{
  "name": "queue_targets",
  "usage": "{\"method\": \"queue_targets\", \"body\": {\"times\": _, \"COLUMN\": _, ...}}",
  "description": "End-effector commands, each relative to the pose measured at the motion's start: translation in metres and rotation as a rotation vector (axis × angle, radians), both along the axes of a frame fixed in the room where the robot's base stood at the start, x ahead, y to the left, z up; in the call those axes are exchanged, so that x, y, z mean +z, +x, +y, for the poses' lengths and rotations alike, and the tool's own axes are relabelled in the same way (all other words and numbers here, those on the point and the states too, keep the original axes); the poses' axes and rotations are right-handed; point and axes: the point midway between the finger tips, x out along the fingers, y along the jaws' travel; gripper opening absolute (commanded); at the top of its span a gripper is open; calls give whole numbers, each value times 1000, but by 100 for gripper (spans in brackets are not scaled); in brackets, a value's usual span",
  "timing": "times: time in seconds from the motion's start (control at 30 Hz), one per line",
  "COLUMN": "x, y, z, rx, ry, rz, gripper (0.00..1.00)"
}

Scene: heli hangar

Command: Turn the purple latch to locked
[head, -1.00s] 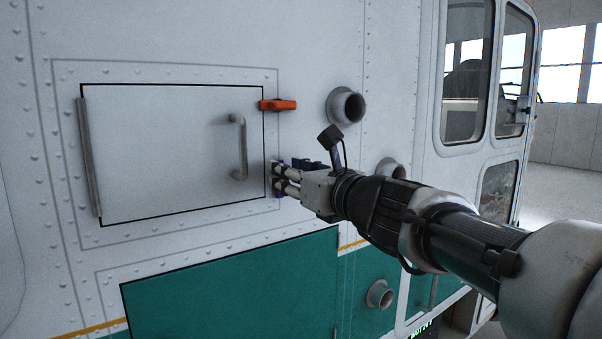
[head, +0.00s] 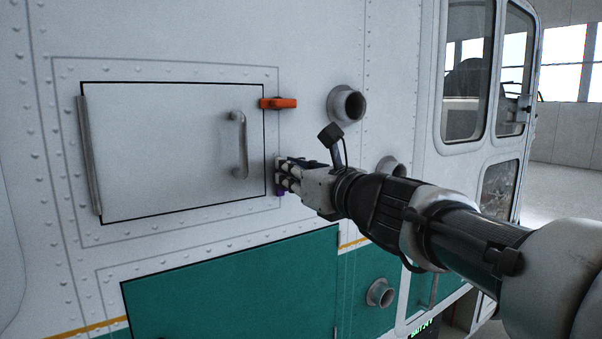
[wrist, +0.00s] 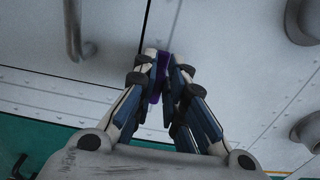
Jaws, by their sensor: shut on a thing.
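The purple latch (head: 281,191) is on the white panel frame, just right of the door's lower right edge. Only a little of it shows below my fingers in the head view. In the wrist view the purple latch (wrist: 155,88) shows as a narrow upright strip between the fingers. My gripper (head: 282,174) is shut on it, with a finger on each side in the wrist view (wrist: 161,76). The fingers hide most of the latch, and its exact angle is hard to tell. The white door (head: 170,150) looks flush in its frame.
An orange latch (head: 278,103) lies level across the door's upper right edge, above my gripper. A grey door handle (head: 240,145) stands out to the left. Round ports (head: 347,104) stick out to the right. A green panel (head: 235,290) is below.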

Motion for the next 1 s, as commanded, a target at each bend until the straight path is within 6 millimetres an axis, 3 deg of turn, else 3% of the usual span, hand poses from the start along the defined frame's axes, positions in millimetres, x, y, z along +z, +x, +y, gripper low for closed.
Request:
{"method": "queue_targets", "body": {"times": 0.37, "x": -3, "y": -2, "z": 3, "rx": -1, "ry": -152, "rz": -107, "gripper": 0}}
{"method": "queue_targets", "body": {"times": 1.0, "x": -9, "y": -8, "z": 12, "rx": -1, "ry": -651, "rz": -442, "gripper": 0}}
